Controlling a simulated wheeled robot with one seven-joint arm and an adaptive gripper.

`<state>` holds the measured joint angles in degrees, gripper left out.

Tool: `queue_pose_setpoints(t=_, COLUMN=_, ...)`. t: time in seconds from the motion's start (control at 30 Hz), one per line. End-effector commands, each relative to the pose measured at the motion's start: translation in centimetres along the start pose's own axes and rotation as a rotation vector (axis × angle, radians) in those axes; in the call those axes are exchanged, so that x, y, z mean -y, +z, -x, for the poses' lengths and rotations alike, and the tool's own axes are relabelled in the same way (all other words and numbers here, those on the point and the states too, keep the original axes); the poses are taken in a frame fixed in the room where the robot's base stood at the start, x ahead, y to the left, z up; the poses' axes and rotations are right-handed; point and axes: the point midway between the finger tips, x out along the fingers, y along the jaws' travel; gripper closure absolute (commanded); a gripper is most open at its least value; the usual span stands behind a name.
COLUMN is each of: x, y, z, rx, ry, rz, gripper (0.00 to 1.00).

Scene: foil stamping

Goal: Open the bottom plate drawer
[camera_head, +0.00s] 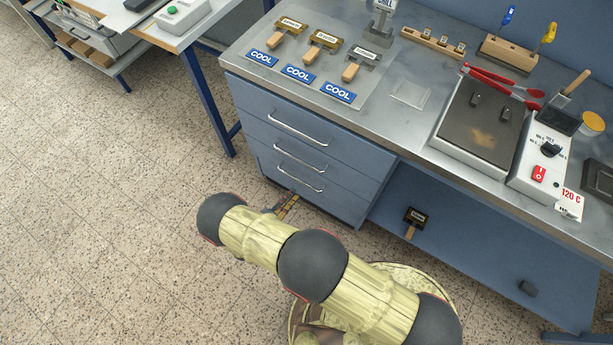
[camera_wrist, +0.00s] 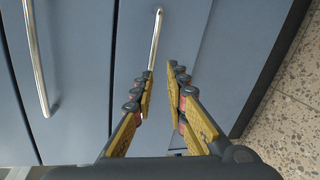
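The bottom plate drawer is the lowest drawer front (camera_head: 322,203) of the blue cabinet under the bench, and it looks closed. Its silver bar handle (camera_head: 300,180) also shows in the wrist view (camera_wrist: 155,40), running down to the fingertips. My gripper (camera_head: 287,206) is low in front of this drawer in the head view, partly hidden by my arm. In the wrist view my gripper (camera_wrist: 161,72) is open with a narrow gap. The handle lies by the left fingertip, and its lower part is hidden behind that finger. I cannot tell whether they touch.
The middle drawer handle (camera_wrist: 36,55) is left in the wrist view. The top drawer handle (camera_head: 298,128) is higher on the cabinet. A blue panel (camera_head: 470,250) with a hanging stamp (camera_head: 414,216) is to the right. Speckled floor (camera_head: 110,200) is clear at left.

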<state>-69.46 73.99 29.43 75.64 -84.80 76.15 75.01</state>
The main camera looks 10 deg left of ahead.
Motion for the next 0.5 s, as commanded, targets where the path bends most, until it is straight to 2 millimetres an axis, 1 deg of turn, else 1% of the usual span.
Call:
queue_pose_setpoints(t=0.03, x=-0.5, y=-0.8, z=0.0, rx=-0.024, ry=0.018, rz=-0.05, gripper=0.85)
queue_pose_setpoints(t=0.1, x=-1.1, y=-1.3, z=0.1, rx=-0.045, ry=0.037, rz=-0.115, gripper=0.85)
queue_pose_setpoints(t=0.2, x=-1.4, y=-1.4, z=0.1, rx=-0.049, ry=0.048, rz=-0.191, gripper=0.85)
queue_pose_setpoints(t=0.3, x=-1.5, y=-1.3, z=-0.2, rx=-0.048, ry=0.048, rz=-0.23, gripper=0.85)
queue_pose_setpoints(t=0.37, x=-1.4, y=-1.3, z=-0.7, rx=-0.046, ry=0.048, rz=-0.236, gripper=0.85)
queue_pose_setpoints(t=0.5, x=-1.4, y=-1.3, z=-2.6, rx=-0.043, ry=0.047, rz=-0.234, gripper=0.85)
